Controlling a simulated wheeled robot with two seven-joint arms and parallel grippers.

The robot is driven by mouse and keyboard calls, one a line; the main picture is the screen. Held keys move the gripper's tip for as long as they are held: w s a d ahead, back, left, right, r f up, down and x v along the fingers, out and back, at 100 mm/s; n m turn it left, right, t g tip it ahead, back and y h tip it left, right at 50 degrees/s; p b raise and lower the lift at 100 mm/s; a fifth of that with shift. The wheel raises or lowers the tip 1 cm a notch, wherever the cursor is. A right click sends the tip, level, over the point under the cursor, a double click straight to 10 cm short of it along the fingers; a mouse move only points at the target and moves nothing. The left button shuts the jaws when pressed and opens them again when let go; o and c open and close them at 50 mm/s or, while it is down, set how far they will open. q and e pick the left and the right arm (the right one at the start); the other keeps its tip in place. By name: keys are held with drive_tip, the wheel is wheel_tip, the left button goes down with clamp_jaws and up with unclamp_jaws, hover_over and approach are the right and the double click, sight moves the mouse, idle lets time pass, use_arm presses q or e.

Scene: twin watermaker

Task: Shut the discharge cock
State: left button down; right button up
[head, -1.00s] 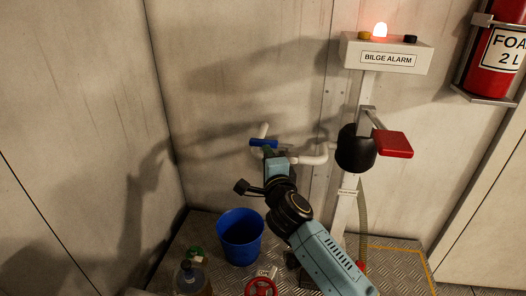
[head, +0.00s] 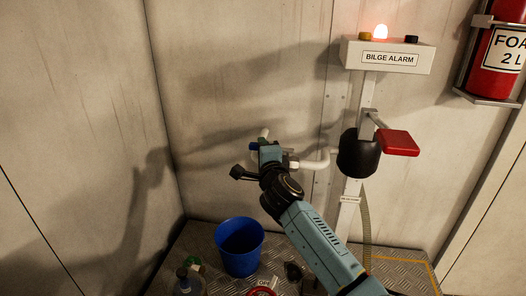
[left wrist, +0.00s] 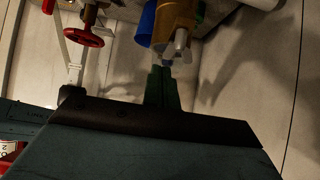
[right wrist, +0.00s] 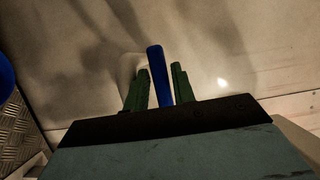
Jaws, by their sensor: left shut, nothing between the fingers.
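The discharge cock's blue lever (right wrist: 158,75) stands up between the two green fingers of my right gripper (right wrist: 162,78) in the right wrist view. The fingers are apart, one on each side of the lever; firm contact cannot be made out. In the head view my right gripper (head: 270,152) covers most of the cock, and the white pipe (head: 315,164) runs right from it. My left gripper (left wrist: 162,72) shows only in its own wrist view, with its fingers together and empty, away from the cock.
A blue bucket (head: 240,248) stands on the floor beside a bottle (head: 188,280). A red handwheel (head: 262,292) is at the lower edge. The bilge alarm post (head: 367,95) carries a lit red lamp (head: 380,31), a black round part (head: 357,153) and a red paddle (head: 398,142).

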clamp_jaws()
drive_tip(key=shift+r+p, duration=0.1)
drive_tip(key=shift+p, duration=0.2)
